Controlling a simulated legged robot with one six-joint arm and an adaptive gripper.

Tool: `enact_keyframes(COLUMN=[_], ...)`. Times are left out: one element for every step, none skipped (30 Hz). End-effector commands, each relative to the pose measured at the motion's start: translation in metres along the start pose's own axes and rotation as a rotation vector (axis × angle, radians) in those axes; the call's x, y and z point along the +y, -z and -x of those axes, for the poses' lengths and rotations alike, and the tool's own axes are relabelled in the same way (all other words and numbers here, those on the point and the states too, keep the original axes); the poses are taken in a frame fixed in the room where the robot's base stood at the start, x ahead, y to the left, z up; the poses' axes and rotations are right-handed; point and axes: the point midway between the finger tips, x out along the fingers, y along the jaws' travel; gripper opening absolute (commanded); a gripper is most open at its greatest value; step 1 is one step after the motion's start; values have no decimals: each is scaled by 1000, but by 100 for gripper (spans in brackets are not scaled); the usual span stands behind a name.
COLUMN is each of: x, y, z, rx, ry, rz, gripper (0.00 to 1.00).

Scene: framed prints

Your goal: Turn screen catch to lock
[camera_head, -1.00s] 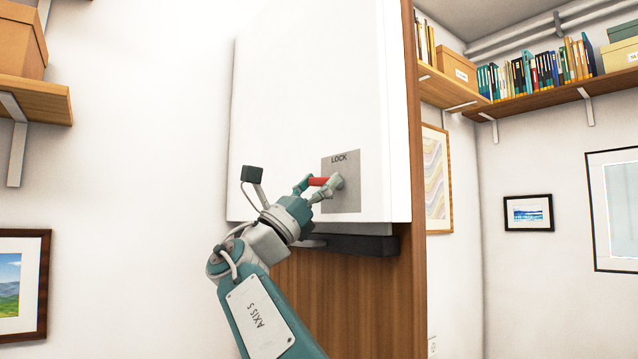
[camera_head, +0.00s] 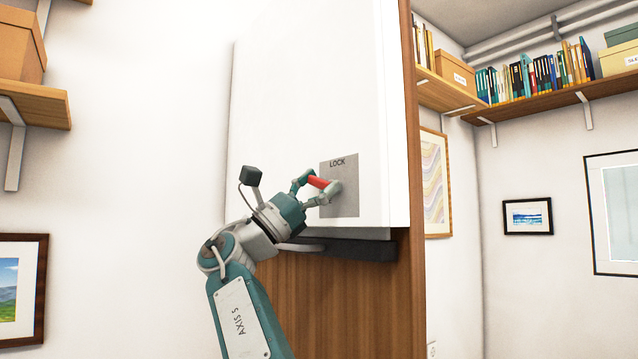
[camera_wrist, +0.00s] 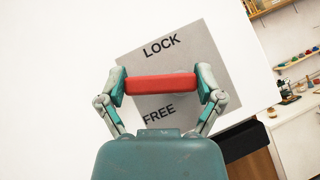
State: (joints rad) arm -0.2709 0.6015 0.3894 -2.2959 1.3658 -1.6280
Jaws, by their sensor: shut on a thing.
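The screen catch is a red bar handle (camera_head: 317,182) on a grey plate (camera_head: 342,203) fixed low on the white screen panel (camera_head: 315,95). In the wrist view the red bar (camera_wrist: 160,85) lies across the plate (camera_wrist: 200,48), between the words LOCK above and FREE below, and is not quite parallel to the lettering. My gripper (camera_head: 316,184) is shut on the bar, with a finger at each end in the wrist view (camera_wrist: 161,88). The bar's mount is mostly hidden behind the bar.
A dark ledge (camera_head: 350,249) sits under the panel, close to my wrist. A wooden upright (camera_head: 414,150) borders the panel on the right. Shelves with boxes and books (camera_head: 535,75) and framed prints (camera_head: 527,216) are on the walls, away from my arm.

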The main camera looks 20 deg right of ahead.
Motion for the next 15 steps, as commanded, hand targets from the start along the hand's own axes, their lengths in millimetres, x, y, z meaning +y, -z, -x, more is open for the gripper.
enact_keyframes(x=[2, 2, 2, 2, 2, 2, 2, 2, 2, 2, 2, 1, 1, 1, 1], y=[4, 5, 5, 5, 5, 4, 4, 4, 4, 3, 3, 3, 3, 2, 2], z=[3, 3, 4, 4, 3, 3, 3, 3, 3, 3, 2, 2, 2, 2, 2], rx=[6, 7, 7, 7, 7, 7, 6, 6, 6, 5, 5, 5, 5, 4, 4], ry=[-4, -4, -4, -4, -4, -4, -4, -3, -3, -2, -2, -2, -1, -1, -1], rz=[4, 5, 5, 5, 5, 5, 5, 4, 4, 4, 4, 4, 3, 3, 3], gripper=[37, 38, 94, 100, 100, 100, 100, 100, 100, 100, 100, 100, 100, 100, 100])
